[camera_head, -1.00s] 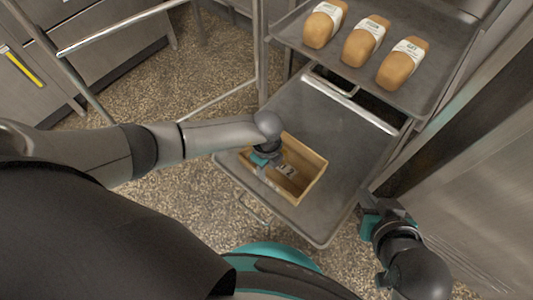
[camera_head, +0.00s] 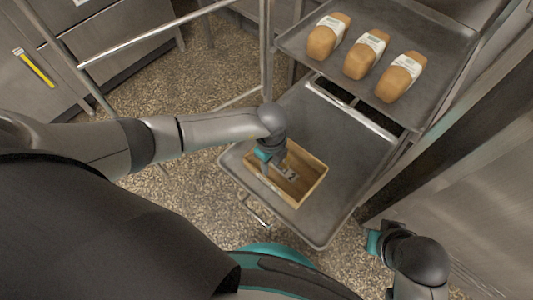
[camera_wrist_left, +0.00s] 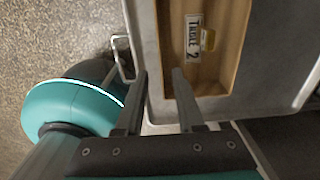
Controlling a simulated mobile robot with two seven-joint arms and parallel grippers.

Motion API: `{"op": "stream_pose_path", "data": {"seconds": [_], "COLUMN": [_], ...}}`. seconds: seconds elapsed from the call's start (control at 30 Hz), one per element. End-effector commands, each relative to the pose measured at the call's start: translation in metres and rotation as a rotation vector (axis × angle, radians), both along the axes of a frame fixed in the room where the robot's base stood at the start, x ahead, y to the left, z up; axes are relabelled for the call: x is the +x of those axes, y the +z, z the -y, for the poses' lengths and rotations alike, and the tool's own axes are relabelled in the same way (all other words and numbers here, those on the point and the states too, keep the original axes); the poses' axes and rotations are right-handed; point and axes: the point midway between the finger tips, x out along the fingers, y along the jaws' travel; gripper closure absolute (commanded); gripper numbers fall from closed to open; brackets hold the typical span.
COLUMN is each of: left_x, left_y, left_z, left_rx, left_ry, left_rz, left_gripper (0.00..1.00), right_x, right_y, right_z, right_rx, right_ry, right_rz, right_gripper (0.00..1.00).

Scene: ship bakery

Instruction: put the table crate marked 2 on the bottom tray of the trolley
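The wooden crate (camera_head: 318,180) sits on the bottom tray (camera_head: 345,150) of the trolley, near its front left corner. In the left wrist view the crate (camera_wrist_left: 237,50) holds a card reading "Table 2" (camera_wrist_left: 193,38) and a small yellowish item (camera_wrist_left: 209,40). My left gripper (camera_head: 268,166) is at the crate's left side. In the wrist view its two fingers (camera_wrist_left: 159,74) are apart, one to each side of the crate's near side wall; contact is not clear. My right gripper (camera_head: 374,242) is low at the right, away from the crate, its fingers unclear.
The upper tray (camera_head: 428,45) above holds three wrapped loaves (camera_head: 366,55). The trolley's metal frame (camera_head: 266,50) stands close to my left arm. A steel panel (camera_head: 470,190) is at the right. Bare tray surface lies behind and right of the crate.

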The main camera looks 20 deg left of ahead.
Motion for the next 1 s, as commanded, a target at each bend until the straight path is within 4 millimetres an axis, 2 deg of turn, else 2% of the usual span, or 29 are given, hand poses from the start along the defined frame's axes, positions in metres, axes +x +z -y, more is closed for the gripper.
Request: {"op": "stream_pose_path", "data": {"seconds": [0.07, 0.13, 0.23, 0.3, 0.37, 0.4, 0.5, 0.57, 0.63, 0.73, 0.8, 0.87, 0.93, 1.0], "left_x": [-0.005, -0.01, -0.019, -0.019, -0.014, -0.008, 0.013, 0.03, 0.049, 0.074, 0.085, 0.09, 0.089, 0.079], "left_y": [0.001, 0.005, 0.027, 0.057, 0.089, 0.111, 0.167, 0.196, 0.223, 0.245, 0.248, 0.242, 0.228, 0.206], "left_z": [0.018, 0.05, 0.116, 0.162, 0.191, 0.206, 0.221, 0.217, 0.201, 0.162, 0.128, 0.096, 0.06, 0.027], "left_rx": [-0.069, -0.197, -0.477, -0.703, -0.88, -0.99, -1.215, -1.313, -1.391, -1.424, -1.393, -1.335, -1.238, -1.11], "left_ry": [-0.016, -0.042, -0.074, -0.071, -0.044, -0.012, 0.113, 0.217, 0.363, 0.608, 0.793, 0.957, 1.14, 1.311], "left_rz": [-0.001, 0.004, 0.042, 0.105, 0.178, 0.236, 0.397, 0.505, 0.627, 0.787, 0.872, 0.923, 0.95, 0.941], "left_gripper": [0.63, 0.63, 0.63, 0.63, 0.63, 0.63, 0.63, 0.63, 0.63, 0.63, 0.63, 0.63, 0.63, 0.63], "right_x": [0.0, 0.0, 0.0, 0.0, 0.0, 0.0, 0.0, 0.0, 0.0, 0.0, 0.0, 0.0, 0.0, 0.0], "right_y": [-0.001, -0.001, -0.001, -0.001, -0.001, -0.001, -0.001, -0.001, -0.001, -0.001, -0.001, -0.001, -0.001, -0.001], "right_z": [0.0, 0.0, 0.0, 0.0, 0.0, 0.0, 0.0, 0.0, 0.0, 0.0, 0.0, 0.0, 0.0, 0.0], "right_rx": [0.001, 0.001, 0.001, 0.001, 0.001, 0.001, 0.001, 0.001, 0.0, 0.0, 0.0, 0.0, 0.0, 0.0], "right_ry": [0.0, 0.0, 0.0, 0.0, 0.0, 0.0, 0.0, 0.0, 0.0, 0.0, 0.0, 0.0, 0.0, 0.0], "right_rz": [0.0, 0.0, 0.0, 0.0, 0.001, 0.001, 0.001, 0.001, 0.001, 0.001, 0.001, 0.001, 0.001, 0.001], "right_gripper": [1.0, 1.0, 1.0, 1.0, 1.0, 1.0, 1.0, 1.0, 1.0, 1.0, 1.0, 1.0, 1.0, 1.0]}}
